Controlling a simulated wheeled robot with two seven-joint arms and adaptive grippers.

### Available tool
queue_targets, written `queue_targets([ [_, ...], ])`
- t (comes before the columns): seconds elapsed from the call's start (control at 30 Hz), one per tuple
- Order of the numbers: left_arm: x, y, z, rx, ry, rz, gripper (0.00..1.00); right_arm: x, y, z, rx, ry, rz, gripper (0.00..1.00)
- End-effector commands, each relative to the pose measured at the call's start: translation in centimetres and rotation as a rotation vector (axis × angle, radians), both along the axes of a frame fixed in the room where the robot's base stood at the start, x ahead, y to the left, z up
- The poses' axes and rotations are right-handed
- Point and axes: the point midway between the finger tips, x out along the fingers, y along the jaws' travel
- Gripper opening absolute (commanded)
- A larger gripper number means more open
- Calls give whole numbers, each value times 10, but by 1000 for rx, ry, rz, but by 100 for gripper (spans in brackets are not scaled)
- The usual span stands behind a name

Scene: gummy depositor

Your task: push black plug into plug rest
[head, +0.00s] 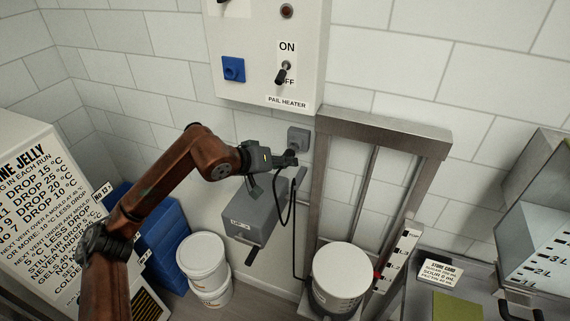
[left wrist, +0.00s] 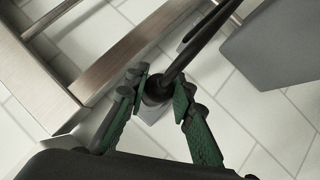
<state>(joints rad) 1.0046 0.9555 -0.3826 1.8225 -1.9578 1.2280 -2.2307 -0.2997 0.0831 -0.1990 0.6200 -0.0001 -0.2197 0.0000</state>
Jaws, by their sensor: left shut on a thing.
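My left gripper (head: 290,159) is shut on the black plug, close to the wall below the grey square wall fitting (head: 298,135). In the left wrist view, my left gripper's green-padded fingers (left wrist: 160,97) close on both sides of the black plug (left wrist: 156,88), with its thick cable leading up and away. A grey plate (left wrist: 150,113) shows just behind the plug; I cannot tell whether the plug touches it or is inside it. No label names the plug rest, so I cannot tell for sure which fitting it is. My right gripper is not in view.
The black cable (head: 294,240) hangs from the plug toward a white-lidded pail (head: 340,270). A grey box (head: 254,212) with a small label stands below the gripper. A metal frame (head: 326,180) rises close on the right. The heater panel (head: 265,50) is above.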

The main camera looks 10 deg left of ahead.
Motion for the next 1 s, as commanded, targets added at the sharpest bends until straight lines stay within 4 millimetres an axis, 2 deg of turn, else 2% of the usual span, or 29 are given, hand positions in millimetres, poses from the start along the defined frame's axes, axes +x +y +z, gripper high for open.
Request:
queue_targets([
  [0.5,17,-3,0,-1,0,1,0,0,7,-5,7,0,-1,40],
  [0.77,17,-4,0,-1,0,-1,0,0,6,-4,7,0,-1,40],
  [0.8,17,-4,0,-1,0,-1,24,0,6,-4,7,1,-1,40],
  [1.0,17,-4,0,0,0,0,38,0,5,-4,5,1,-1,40],
])
